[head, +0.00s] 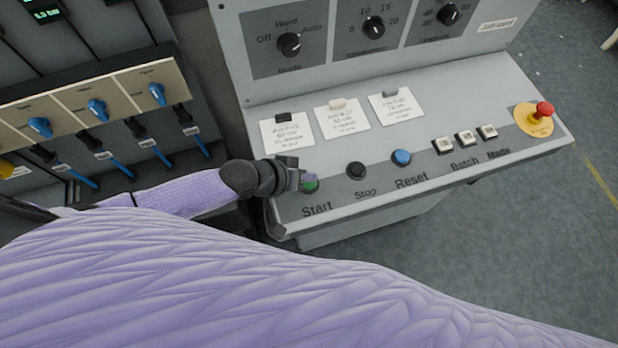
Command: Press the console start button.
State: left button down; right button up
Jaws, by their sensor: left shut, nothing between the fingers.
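The console (430,115) is a grey panel with a sloped front shelf. The green start button (310,187) is at the left end of the shelf, above the label "Start", and is partly covered by my left gripper. My left gripper (303,179) is shut and empty, with its tip right at the start button. I cannot tell whether it touches or pushes the button in. My right gripper is not in view.
A black stop button (356,170) and a blue reset button (401,158) sit to the right. Farther right are white switches (465,138) and a red emergency knob (544,109) on yellow. Three paper cards (342,117) lie behind the buttons. A valve panel (98,108) with blue handles stands left.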

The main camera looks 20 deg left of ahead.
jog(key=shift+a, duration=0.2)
pick_arm(q)
jog(key=shift+f, duration=0.15)
jog(key=shift+f+b, duration=0.3)
jog(key=shift+b, duration=0.05)
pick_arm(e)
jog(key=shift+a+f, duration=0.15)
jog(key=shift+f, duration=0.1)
pick_arm(q)
jog(key=shift+f, duration=0.2)
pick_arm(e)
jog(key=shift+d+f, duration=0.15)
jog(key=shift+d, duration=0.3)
